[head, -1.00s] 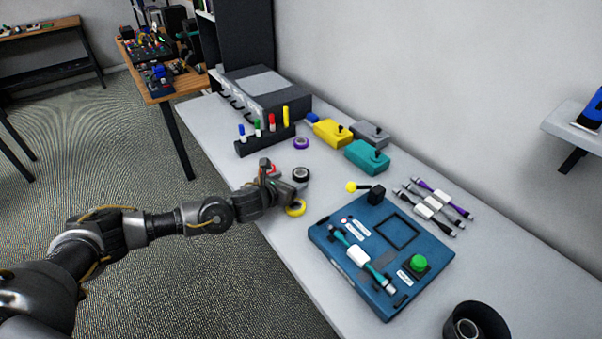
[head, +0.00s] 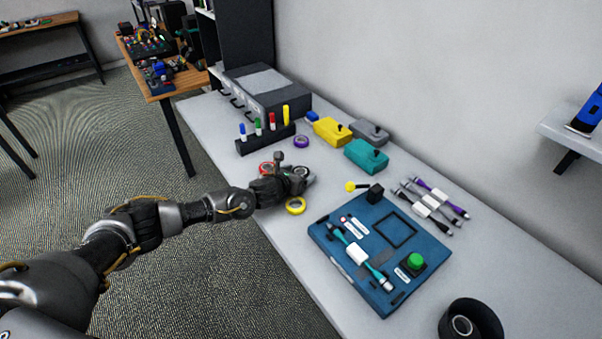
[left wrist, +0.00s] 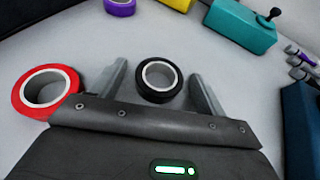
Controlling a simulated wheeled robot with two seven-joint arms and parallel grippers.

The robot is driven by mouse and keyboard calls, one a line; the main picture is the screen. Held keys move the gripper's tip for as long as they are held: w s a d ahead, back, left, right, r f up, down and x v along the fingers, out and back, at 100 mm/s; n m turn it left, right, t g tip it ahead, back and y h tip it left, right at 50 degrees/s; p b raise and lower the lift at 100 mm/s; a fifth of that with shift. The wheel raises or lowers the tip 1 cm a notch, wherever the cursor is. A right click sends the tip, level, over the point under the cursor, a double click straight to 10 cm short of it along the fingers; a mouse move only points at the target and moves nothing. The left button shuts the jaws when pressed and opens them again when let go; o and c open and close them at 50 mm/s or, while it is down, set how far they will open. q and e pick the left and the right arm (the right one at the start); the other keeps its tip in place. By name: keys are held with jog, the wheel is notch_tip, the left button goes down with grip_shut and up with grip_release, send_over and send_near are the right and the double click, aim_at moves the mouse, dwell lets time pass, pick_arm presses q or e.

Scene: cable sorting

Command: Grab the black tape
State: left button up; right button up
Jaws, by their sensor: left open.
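The black tape (left wrist: 160,80) is a small black roll with a white core. In the left wrist view it lies on the table between the two open fingers of my left gripper (left wrist: 158,88), with a gap on each side. In the head view the left gripper (head: 300,177) is over the table edge area, and the black tape (head: 301,172) is mostly hidden by it. My right gripper is not in view.
A purple tape (head: 301,142) is farther back. A marker holder (head: 265,140), teal box (head: 366,156) and blue board (head: 380,255) surround this area.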

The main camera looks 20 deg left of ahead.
pick_arm(q)
jog(key=c, duration=1)
jog(key=shift+r, duration=0.15)
jog(key=shift+c, duration=0.2)
jog(key=shift+r+b, duration=0.4)
jog(key=shift+r, duration=0.2)
jog(key=shift+r+b, duration=0.4)
jog(key=shift+r, duration=0.3)
jog(key=s+d+r+b, duration=0.2)
jog(key=s+d+r, duration=0.2)
jog(key=s+r, duration=0.6)
jog(key=s, duration=0.3)
jog(key=shift+s+d, duration=0.15)
jog(key=shift+s, duration=0.05)
